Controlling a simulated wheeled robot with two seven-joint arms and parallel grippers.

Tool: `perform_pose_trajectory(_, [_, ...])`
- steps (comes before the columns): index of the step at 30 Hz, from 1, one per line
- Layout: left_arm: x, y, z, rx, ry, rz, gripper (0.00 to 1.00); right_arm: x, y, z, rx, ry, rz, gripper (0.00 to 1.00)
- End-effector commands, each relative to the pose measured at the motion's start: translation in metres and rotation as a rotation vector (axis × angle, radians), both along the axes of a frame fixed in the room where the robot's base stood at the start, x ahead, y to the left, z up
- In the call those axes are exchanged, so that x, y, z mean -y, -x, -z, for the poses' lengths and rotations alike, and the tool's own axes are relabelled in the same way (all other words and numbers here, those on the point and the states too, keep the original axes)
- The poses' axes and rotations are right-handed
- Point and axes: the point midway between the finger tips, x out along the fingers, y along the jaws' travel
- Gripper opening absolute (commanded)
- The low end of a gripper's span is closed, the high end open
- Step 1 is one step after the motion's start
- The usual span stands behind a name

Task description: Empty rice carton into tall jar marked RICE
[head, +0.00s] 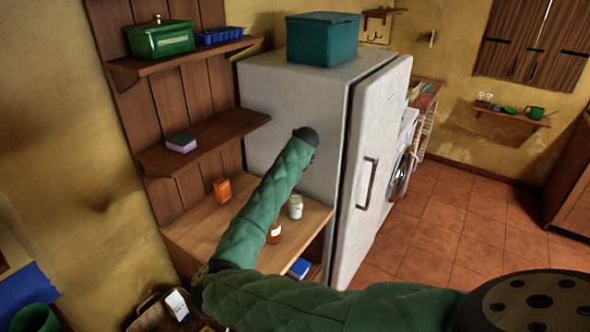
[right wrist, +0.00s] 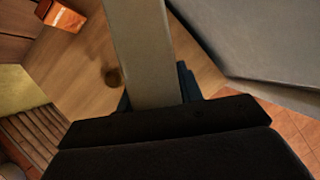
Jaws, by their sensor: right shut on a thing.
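My right gripper (right wrist: 157,92) is shut on a long, flat-sided beige carton (right wrist: 142,45) in the right wrist view; no print shows on it. In the head view my right arm reaches up over the counter, and its gripper and load are hidden behind it. An orange carton (head: 222,190) stands on the wooden counter; it also shows in the right wrist view (right wrist: 62,15). A pale jar (head: 295,206) and a jar with reddish-brown contents (head: 273,233) stand near the arm. I can read no RICE mark. My left gripper is out of view.
A white fridge (head: 290,95) borders the counter (head: 195,232) on the right, with a teal box (head: 322,40) on top. Shelves above hold a sponge (head: 181,143), a green box (head: 160,40) and a blue tray (head: 219,36). The counter's left part is mostly clear.

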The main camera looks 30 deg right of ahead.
Motion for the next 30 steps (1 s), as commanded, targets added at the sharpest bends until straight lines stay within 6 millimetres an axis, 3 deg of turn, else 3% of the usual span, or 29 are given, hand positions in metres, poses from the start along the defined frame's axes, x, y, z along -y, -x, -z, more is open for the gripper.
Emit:
perform_pose_trajectory(7, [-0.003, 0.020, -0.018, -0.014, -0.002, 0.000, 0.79, 0.002, -0.002, -0.012, -0.176, -0.021, -0.001, 0.11])
perform_pose_trajectory(14, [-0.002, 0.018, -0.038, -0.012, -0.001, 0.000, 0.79, 0.002, -0.004, -0.017, -0.437, -0.057, -0.001, 0.11])
perform_pose_trajectory(22, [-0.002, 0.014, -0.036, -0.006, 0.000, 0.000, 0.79, 0.001, -0.003, -0.035, -0.727, -0.094, -0.001, 0.11])
perform_pose_trajectory(30, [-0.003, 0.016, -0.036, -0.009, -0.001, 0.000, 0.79, 0.000, -0.002, -0.049, -0.898, -0.124, 0.002, 0.11])
